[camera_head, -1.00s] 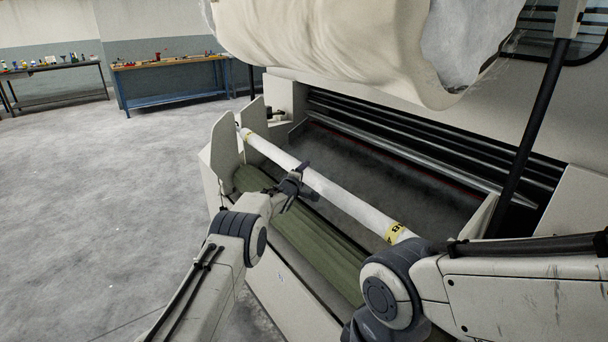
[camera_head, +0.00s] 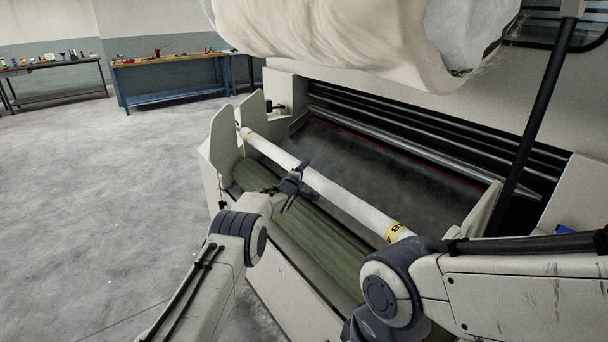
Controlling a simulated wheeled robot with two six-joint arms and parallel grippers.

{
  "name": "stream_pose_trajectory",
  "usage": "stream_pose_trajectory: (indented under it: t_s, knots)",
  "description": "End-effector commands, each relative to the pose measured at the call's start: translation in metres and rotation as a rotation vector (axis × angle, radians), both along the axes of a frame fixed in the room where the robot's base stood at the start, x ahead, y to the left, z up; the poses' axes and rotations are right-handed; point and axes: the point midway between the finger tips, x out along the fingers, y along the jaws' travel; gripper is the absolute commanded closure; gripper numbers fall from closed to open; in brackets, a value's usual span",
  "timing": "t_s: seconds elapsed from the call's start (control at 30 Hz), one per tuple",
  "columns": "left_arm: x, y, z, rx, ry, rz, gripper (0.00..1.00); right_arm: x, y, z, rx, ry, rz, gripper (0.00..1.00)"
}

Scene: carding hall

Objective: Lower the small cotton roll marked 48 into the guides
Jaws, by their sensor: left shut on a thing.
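The small cotton roll (camera_head: 335,194) is a long, thin white roll with a yellow band near each end; the right band carries dark print, partly readable as an 8. It slants across the machine above the green rollers (camera_head: 320,231). My left gripper (camera_head: 296,180) is shut on the roll left of its middle. The roll's left end is at the upright guide plates (camera_head: 222,134) on the left; I cannot tell whether it rests in them. My right arm covers the roll's right end, and my right gripper is hidden behind that arm.
A large cotton mass (camera_head: 340,40) hangs over the machine at the top. A dark upright post (camera_head: 540,115) stands at the right. A blue workbench (camera_head: 175,80) and a dark table (camera_head: 55,85) stand far left, with open floor before them.

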Motion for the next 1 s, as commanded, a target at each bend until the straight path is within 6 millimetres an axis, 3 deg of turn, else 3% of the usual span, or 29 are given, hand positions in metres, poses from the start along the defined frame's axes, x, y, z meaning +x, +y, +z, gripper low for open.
stream_pose_trajectory:
  t_s: [0.07,1.0]
  knots:
    - [0.001,0.000,0.004,-0.002,-0.013,-0.002,1.00,0.000,0.000,-0.002,0.000,0.000,0.000,0.00]
    - [0.001,0.000,-0.044,-0.002,-0.013,-0.002,1.00,0.000,0.000,-0.046,0.000,0.000,0.000,0.00]
